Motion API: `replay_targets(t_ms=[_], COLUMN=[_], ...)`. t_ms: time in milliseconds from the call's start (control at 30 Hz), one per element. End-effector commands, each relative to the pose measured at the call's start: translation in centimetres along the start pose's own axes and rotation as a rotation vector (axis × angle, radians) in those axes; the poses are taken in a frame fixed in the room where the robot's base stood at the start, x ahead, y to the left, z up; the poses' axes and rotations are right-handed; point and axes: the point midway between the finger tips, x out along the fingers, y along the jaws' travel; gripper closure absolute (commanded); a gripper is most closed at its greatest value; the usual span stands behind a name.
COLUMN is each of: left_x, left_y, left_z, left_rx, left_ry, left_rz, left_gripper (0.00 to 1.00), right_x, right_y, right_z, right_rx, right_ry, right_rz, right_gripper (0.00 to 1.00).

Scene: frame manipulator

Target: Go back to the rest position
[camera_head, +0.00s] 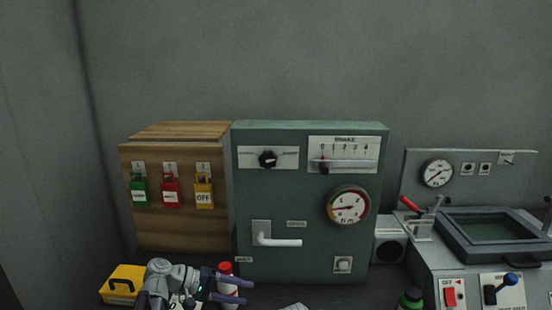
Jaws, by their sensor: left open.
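My left gripper (232,290) is low in the head view, left of centre, in front of the green cabinet (309,219). Its two purple-grey fingers point right and stand apart, with a red-capped white bottle (226,268) showing behind and between them. I cannot tell whether the fingers touch the bottle. My right gripper is not in the picture.
A wooden box (181,232) with green, red and yellow padlocks stands left of the cabinet. A yellow case (121,284) lies beside my left arm. A grey machine (480,262) with levers and a green-capped bottle (411,299) are at right.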

Motion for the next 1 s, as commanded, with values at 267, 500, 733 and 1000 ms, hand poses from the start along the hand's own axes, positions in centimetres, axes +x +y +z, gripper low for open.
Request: replay_targets(t_ms=[267, 500, 733, 1000], left_x=[7.4, 7.6, 6.1, 5.8], left_y=[-6.7, -11.9, -13.1, -13.2], left_z=[8.5, 13.9, 15.1, 15.1], left_rx=[0.172, 0.418, 0.56, 0.582], left_ry=[-0.13, -0.206, -0.218, -0.217], left_rz=[-0.503, -0.987, -1.221, -1.26], left_gripper=[0.44, 0.44, 0.44, 0.44], right_x=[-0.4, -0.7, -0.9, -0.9], right_y=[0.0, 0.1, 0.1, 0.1], right_z=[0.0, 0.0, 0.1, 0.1], right_rx=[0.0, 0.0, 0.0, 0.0], right_ry=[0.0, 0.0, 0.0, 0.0], right_rz=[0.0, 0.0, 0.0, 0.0], right_gripper=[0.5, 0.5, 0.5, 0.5])
